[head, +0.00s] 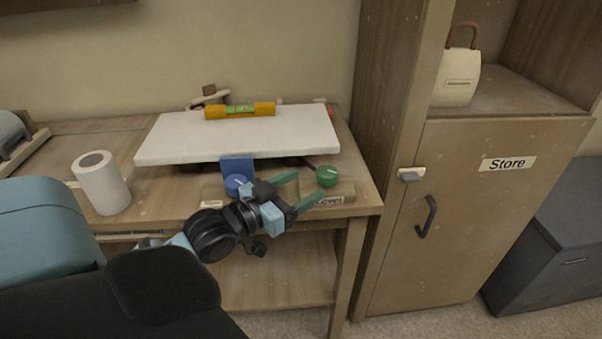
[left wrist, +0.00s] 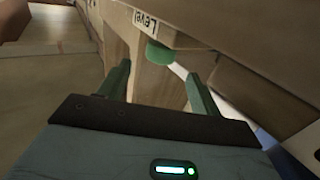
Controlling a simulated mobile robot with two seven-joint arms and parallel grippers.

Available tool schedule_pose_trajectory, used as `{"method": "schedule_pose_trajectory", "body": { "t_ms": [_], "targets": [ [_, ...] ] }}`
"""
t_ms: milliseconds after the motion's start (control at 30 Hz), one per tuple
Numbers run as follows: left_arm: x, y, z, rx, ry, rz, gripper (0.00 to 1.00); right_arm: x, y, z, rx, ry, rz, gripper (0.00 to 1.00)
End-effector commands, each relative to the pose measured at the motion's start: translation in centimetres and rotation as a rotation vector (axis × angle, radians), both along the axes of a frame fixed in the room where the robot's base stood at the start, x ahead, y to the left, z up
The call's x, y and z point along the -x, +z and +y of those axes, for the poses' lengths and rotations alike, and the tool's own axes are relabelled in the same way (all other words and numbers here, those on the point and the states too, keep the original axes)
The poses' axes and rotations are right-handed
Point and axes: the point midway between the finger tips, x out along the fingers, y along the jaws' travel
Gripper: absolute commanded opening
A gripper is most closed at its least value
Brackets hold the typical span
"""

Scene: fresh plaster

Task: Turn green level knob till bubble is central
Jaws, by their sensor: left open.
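The green level knob (head: 327,176) is at the front right of the table, below the white board and behind a label reading Level (head: 328,201). It also shows in the left wrist view (left wrist: 160,53), ahead of the fingers. My left gripper (head: 298,190) is open, its green fingers pointing toward the knob, apart from it in the left wrist view. The orange spirit level (head: 262,109) lies on the white board (head: 190,139); its green vial (head: 240,109) shows, but the bubble is too small to place. My right gripper is not in view.
A blue knob or bracket (head: 237,171) stands left of the green knob under the board. A white roll (head: 101,183) stands at the table's left. A wooden cabinet labelled Store (head: 507,164) stands close to the table's right side.

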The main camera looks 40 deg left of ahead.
Motion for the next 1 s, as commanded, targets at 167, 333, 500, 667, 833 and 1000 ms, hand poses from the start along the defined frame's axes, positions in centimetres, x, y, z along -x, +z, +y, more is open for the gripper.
{"method": "schedule_pose_trajectory", "body": {
  "t_ms": [167,333,500,667,833,1000],
  "targets": [
    [-1.3,1.9,-0.4,-0.016,-0.004,-0.082,0.64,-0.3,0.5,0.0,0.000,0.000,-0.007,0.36],
    [-4.0,7.3,-3.0,-0.087,-0.065,-0.321,0.64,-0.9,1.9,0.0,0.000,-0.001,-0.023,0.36],
    [-5.5,12.6,-8.6,-0.212,-0.251,-0.580,0.64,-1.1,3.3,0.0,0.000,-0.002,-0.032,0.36],
    [-5.5,15.0,-15.0,-0.380,-0.523,-0.746,0.64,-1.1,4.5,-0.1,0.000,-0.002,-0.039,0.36],
    [-4.9,14.1,-20.6,-0.611,-0.875,-0.789,0.64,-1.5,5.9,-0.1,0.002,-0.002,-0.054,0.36],
    [-4.9,10.6,-22.4,-0.892,-1.229,-0.649,0.64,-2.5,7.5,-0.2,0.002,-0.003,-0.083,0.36]
  ]
}}
